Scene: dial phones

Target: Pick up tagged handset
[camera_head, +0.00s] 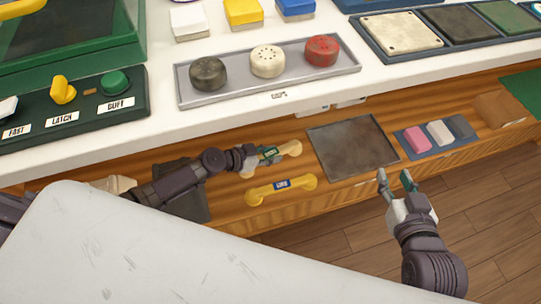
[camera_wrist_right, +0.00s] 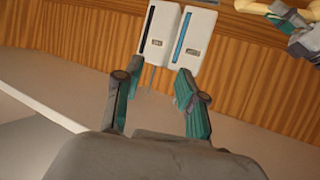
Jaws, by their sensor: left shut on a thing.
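My left gripper (camera_head: 265,154) is shut on a cream handset (camera_head: 290,148), around its middle, at the wooden shelf below the white counter. Green shows at the grip; I cannot tell how much is finger and how much a tag. The cream handset also shows at the top right of the right wrist view (camera_wrist_right: 252,6). A yellow handset (camera_head: 304,183) with a blue lettered tag lies just in front of it, apart from the gripper. My right gripper (camera_head: 394,176) is open and empty, right of both handsets; its parted fingers show in the right wrist view (camera_wrist_right: 152,76).
A dark flat tray (camera_head: 352,147) lies right of the handsets. A blue tray (camera_head: 413,152) holds pink, white and grey blocks. Above, the counter carries a grey tray (camera_head: 217,98) with three round caps. Two white slotted boxes (camera_wrist_right: 160,32) show in the wrist view. A white panel fills the foreground.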

